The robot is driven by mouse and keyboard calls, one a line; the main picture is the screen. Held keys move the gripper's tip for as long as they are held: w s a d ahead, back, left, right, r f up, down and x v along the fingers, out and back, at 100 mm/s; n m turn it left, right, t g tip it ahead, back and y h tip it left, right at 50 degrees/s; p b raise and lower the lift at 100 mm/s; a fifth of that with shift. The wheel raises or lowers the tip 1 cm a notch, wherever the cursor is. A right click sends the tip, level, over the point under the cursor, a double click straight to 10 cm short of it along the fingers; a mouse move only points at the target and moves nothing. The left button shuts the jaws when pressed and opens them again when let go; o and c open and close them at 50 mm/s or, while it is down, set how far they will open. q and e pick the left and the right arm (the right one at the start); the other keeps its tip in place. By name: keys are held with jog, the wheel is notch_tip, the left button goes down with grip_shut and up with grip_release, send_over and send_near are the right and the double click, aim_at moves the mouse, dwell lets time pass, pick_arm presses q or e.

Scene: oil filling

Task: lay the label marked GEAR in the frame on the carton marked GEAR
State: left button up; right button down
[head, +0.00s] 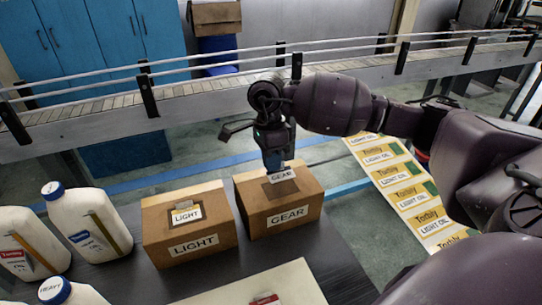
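The carton marked GEAR (289,217) stands on the dark table, with its printed name facing me. A darker frame (270,191) shows in part on its top. My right gripper (274,164) points down over this carton and looks shut on the small white label marked GEAR (282,175). The label is at the fingertips, over the frame area. I cannot tell whether it touches the carton's top. The fingers partly hide the label's upper edge. My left gripper is not in view.
A carton marked LIGHT (193,244) stands just left, with a LIGHT label (187,214) on its top. White bottles (88,227) stand at the left. A pale board (245,287) lies in front. A conveyor (110,118) runs behind. A strip of LIGHT OIL labels (405,190) is at right.

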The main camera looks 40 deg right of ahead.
aim_at(272, 174)
jog(key=shift+f+b, duration=0.3)
jog(key=shift+f, duration=0.65)
jog(key=shift+f+b, duration=0.4)
jog(key=shift+f, duration=0.8)
jog(key=shift+f, duration=0.1)
jog(key=c, duration=0.9)
grip_release()
